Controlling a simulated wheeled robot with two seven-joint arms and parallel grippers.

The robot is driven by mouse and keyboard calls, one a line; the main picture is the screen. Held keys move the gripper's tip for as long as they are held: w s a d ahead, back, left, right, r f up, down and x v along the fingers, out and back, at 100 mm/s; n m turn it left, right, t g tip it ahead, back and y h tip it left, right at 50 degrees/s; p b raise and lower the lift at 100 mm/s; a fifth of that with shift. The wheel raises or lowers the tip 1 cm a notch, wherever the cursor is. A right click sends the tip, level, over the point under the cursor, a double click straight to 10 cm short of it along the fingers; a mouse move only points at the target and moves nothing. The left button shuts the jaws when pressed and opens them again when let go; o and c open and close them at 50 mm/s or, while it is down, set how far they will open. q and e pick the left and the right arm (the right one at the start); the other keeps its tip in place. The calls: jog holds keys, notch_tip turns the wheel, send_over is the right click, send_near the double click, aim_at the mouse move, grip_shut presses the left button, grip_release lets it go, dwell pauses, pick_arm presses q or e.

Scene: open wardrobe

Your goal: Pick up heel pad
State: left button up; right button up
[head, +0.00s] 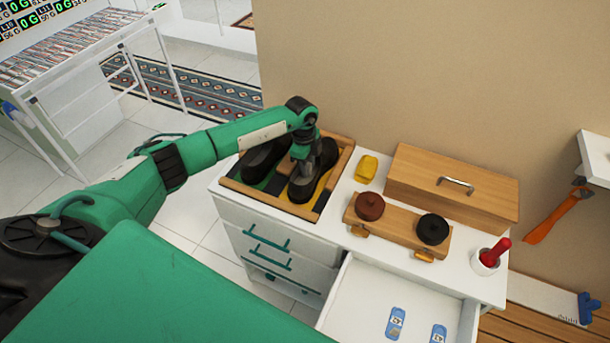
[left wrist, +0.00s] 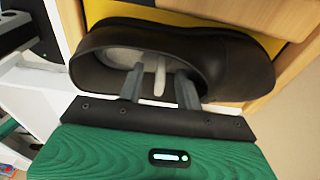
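My left gripper (head: 303,165) is at the opening of the right shoe (head: 322,172). In the left wrist view, my left gripper (left wrist: 160,92) has its two fingers apart at the opening of the shoe (left wrist: 245,65). A narrow pale upright piece (left wrist: 160,76), perhaps the heel pad, shows between the fingers with gaps on both sides. A pale lining shows deeper inside. My right gripper is not in view.
Right of the tray are a yellow block (head: 366,168), a wooden box (head: 450,187) with a handle, a wooden board with two round tins (head: 369,206), and a white cup (head: 486,262). An open drawer (head: 365,290) below holds two blue packets (head: 396,322).

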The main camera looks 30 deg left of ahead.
pick_arm(q)
jog(key=shift+f, duration=0.4)
jog(key=shift+c, duration=0.4)
grip_shut()
jog(key=shift+r, duration=0.15)
